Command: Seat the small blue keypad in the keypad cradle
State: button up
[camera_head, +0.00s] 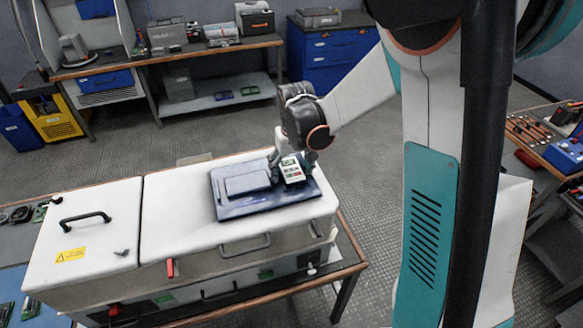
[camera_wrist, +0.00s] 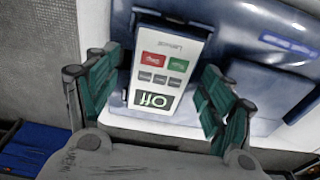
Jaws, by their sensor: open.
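The small keypad (camera_head: 293,170) has a white face, dark blue edges, a green display and red and green buttons. It is at the right part of a dark blue moulded panel on the white cabinet. In the wrist view the keypad (camera_wrist: 163,72) is upside down, between my fingers. My gripper (camera_head: 289,160) is open over it; in the wrist view its teal fingers (camera_wrist: 155,95) stand either side of the keypad, with gaps visible. The blue panel (camera_head: 228,207) has a raised rectangle on its left. I cannot tell which part is the cradle, or whether the keypad is fully seated.
The white cabinet top (camera_head: 178,215) is clear left of the panel, up to a black handle (camera_head: 85,217). Handles and a red latch (camera_head: 170,267) stick out at its front. A workbench (camera_head: 190,52) stands behind and a tool table (camera_head: 540,140) at right.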

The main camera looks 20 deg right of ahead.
jog(key=shift+r, duration=0.1)
notch_tip(320, 180, up, 12)
jog(key=s, duration=0.2)
jog(key=s+f+t+b, duration=0.3)
jog(key=s+b, duration=0.2)
jog(key=s, duration=0.5)
jog(key=s+f+t+b, duration=0.2)
jog(key=s+b, duration=0.4)
jog(key=s, duration=0.4)
jog(key=shift+s+f+t, duration=0.35)
jog(key=shift+f+t, duration=0.05)
jog(key=shift+f, duration=0.5)
